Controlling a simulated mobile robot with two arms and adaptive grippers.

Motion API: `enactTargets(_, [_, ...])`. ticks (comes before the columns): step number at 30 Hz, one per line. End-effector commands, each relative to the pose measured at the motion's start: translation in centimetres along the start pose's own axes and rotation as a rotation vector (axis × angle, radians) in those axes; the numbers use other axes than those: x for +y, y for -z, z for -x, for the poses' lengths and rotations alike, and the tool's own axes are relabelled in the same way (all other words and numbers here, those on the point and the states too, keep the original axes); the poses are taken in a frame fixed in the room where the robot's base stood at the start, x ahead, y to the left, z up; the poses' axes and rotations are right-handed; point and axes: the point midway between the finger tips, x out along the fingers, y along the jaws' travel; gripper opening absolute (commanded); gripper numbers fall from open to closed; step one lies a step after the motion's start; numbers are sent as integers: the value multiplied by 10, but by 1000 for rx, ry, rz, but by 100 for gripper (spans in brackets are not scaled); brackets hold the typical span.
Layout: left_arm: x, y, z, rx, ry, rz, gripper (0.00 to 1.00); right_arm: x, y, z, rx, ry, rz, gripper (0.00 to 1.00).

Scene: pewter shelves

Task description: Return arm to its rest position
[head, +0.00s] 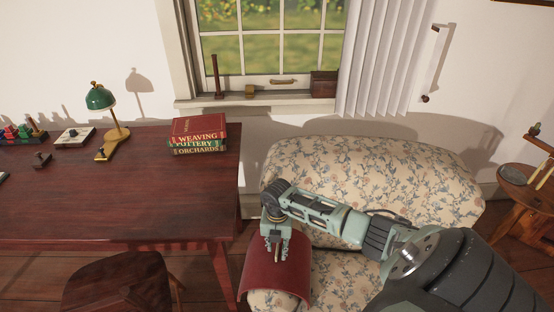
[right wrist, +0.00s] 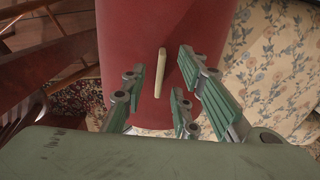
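My right arm reaches in from the lower right in the head view. My right gripper (head: 276,250) points down over the red cover (head: 262,280) on the arm of the floral armchair (head: 385,180). In the right wrist view its green-padded fingers (right wrist: 163,90) are spread apart. A small pale, narrow object (right wrist: 151,88) shows between them against the red cover (right wrist: 122,35). The fingers look clear of it on both sides; the exact height above the cover is hard to tell. My left gripper is not in view.
A dark red table (head: 110,190) stands to the left with stacked books (head: 198,135) and a green lamp (head: 100,98). A wooden chair (head: 118,285) is in front of it. A small round wooden table (head: 528,188) stands at the right. The window sill (head: 225,99) is behind.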

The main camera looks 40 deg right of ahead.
Motion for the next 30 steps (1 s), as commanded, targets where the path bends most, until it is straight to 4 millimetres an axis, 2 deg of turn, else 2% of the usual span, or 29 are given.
enactTargets(6, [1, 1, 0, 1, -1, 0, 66, 0, -2, 49, -5, -2, 2, 28])
enactTargets(13, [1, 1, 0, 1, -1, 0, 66, 0, -1, 88, -2, -1, 1, 28])
enactTargets(18, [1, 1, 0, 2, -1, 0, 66, 0, 0, 100, 0, 0, -1, 28])
enactTargets(30, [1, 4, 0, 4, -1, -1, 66, 0, 0, 101, 1, 0, -1, 28])
